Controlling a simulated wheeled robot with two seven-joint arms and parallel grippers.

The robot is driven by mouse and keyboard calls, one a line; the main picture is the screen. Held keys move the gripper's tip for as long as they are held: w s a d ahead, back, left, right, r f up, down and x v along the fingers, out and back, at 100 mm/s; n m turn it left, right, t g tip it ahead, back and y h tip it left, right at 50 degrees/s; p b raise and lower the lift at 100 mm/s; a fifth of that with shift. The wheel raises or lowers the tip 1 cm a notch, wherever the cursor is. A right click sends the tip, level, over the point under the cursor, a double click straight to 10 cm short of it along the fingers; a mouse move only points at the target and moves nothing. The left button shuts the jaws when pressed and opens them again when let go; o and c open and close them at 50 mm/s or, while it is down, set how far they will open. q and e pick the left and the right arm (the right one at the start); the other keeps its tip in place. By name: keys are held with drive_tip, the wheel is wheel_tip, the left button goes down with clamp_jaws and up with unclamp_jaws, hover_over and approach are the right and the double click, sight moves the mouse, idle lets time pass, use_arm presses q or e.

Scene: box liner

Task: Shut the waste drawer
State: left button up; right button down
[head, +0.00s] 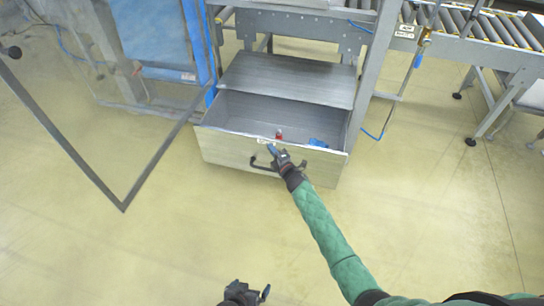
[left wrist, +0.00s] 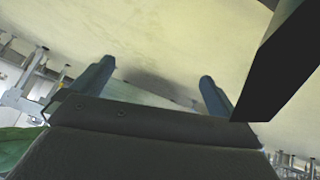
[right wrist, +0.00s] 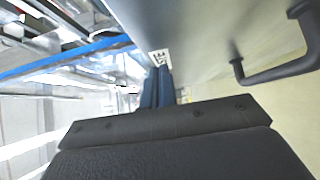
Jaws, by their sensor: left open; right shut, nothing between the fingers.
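The waste drawer (head: 225,147) is a grey metal box pulled out from under the machine in the head view. A red item (head: 279,134) and a blue item (head: 318,143) lie inside it. Its black handle (head: 262,165) is on the front panel. My right gripper (head: 272,149) is shut and empty at the drawer's front, near the top edge and beside the handle. In the right wrist view its fingers (right wrist: 157,86) are together next to the front panel, with the handle (right wrist: 275,72) to the right. My left gripper (head: 265,292) is low over the floor, its fingers (left wrist: 155,80) apart and empty.
A blue panel (head: 155,40) and a dark open frame (head: 122,206) stand at the left. A roller conveyor (head: 490,30) runs at the right, on legs with dark feet. The pale floor (head: 130,250) in front of the drawer is clear.

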drive_tip(key=shift+w+d, duration=0.1)
drive_tip(key=shift+w, duration=0.2)
drive_tip(key=shift+w, duration=0.15)
